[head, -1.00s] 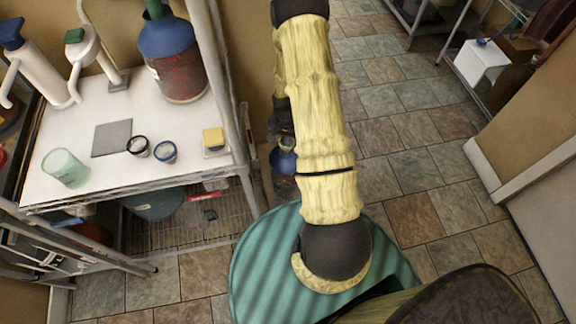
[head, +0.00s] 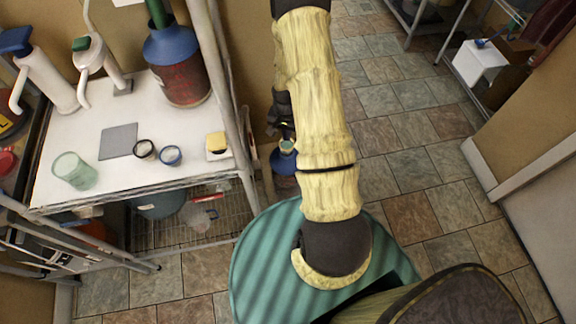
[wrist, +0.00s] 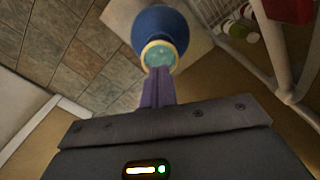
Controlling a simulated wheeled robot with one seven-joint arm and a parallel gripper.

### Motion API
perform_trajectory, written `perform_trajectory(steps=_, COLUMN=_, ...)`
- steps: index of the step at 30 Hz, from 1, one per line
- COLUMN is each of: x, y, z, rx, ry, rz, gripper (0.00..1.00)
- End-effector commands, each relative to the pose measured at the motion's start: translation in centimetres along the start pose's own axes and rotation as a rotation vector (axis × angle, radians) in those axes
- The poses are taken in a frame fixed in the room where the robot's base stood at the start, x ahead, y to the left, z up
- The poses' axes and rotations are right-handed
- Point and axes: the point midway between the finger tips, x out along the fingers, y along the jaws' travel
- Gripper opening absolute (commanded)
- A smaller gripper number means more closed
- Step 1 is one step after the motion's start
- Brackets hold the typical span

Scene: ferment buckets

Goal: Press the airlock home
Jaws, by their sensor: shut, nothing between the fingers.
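A vessel with a blue shoulder (head: 284,165) stands low beside the shelf unit, partly hidden by my arm. On its top is a small pale green and yellow piece (head: 287,146), which looks like the airlock. In the wrist view the blue top (wrist: 160,24) shows large, with the airlock's teal round face and yellow rim (wrist: 159,55) at its near end. My gripper (wrist: 158,72) is shut and empty, its purple fingers together. The fingertips overlap the airlock's near edge in the picture; I cannot tell whether they touch. In the head view my arm mostly hides the gripper.
A white-topped shelf unit (head: 105,180) stands at left, its post near the vessel. On it are a large red vessel with a blue top (head: 180,70), white pump bottles, a green cup (head: 75,171) and small rings. Tiled floor (head: 400,150) at right is open.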

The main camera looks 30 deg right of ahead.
Motion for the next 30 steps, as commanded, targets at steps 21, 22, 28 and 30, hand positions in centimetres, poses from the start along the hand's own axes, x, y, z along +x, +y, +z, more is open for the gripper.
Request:
perform_trajectory(steps=21, x=-3.7, y=0.0, z=0.0, rx=0.000, ry=0.001, rz=0.000, gripper=0.00)
perform_trajectory(steps=22, x=-3.8, y=0.0, z=0.0, rx=0.000, ry=0.000, rz=0.000, gripper=0.00)
perform_trajectory(steps=28, x=-4.3, y=0.0, z=0.0, rx=0.000, ry=0.000, rz=0.000, gripper=0.00)
perform_trajectory(steps=30, x=-4.2, y=0.0, z=0.0, rx=0.000, ry=0.000, rz=0.000, gripper=0.00)
